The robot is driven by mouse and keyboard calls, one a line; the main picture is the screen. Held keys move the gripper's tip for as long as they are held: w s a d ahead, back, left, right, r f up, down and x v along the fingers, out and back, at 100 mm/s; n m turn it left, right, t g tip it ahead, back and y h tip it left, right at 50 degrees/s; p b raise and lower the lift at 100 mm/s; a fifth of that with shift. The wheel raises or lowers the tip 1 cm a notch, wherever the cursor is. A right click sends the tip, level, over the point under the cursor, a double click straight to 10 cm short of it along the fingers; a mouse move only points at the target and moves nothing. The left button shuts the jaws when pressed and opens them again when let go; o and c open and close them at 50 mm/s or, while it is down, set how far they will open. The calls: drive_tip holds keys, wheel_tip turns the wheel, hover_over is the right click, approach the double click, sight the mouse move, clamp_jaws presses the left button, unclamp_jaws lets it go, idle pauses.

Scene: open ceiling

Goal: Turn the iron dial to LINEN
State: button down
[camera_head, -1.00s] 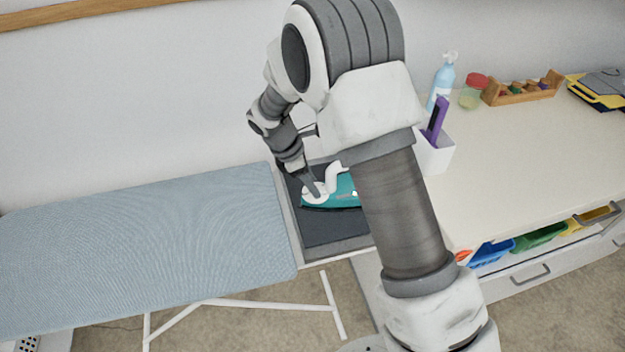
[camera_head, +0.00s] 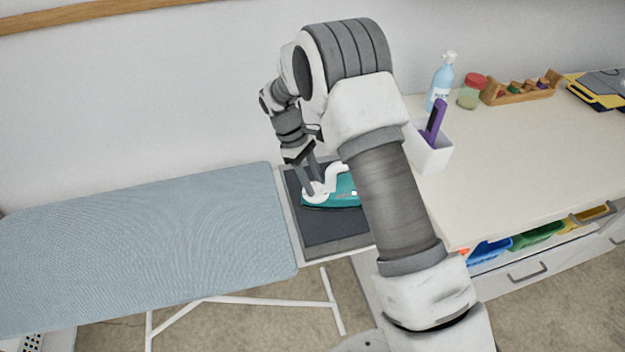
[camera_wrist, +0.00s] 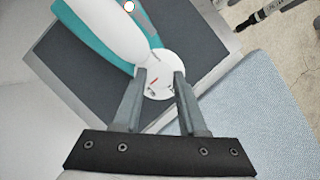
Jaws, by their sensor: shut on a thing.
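The teal and white iron (camera_head: 340,192) lies on the dark rest pad (camera_head: 335,235) at the end of the ironing board. In the wrist view, the iron's white handle (camera_wrist: 100,28) runs to the upper left. The round white dial (camera_wrist: 160,78) sits at the near end of the handle, with a small red mark and dark markings too small to read. My gripper (camera_wrist: 160,80) has one finger on each side of the dial and is shut on it. In the head view, my gripper (camera_head: 312,185) reaches down to the iron. My arm hides the iron's right end.
The blue ironing board (camera_head: 140,240) extends left. To the right is a table (camera_head: 520,150) with a spray bottle (camera_head: 441,82), a red-lidded jar (camera_head: 472,92), a wooden rack (camera_head: 522,90) and a white holder (camera_head: 432,150) with a purple item. Open drawers show below.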

idle(0.3)
drive_tip(key=shift+c, duration=2.2)
unclamp_jaws()
drive_tip(key=p+v, duration=0.1)
drive_tip(key=v, duration=1.6)
drive_tip(key=shift+r, duration=0.25)
drive_tip(key=shift+d, duration=0.1)
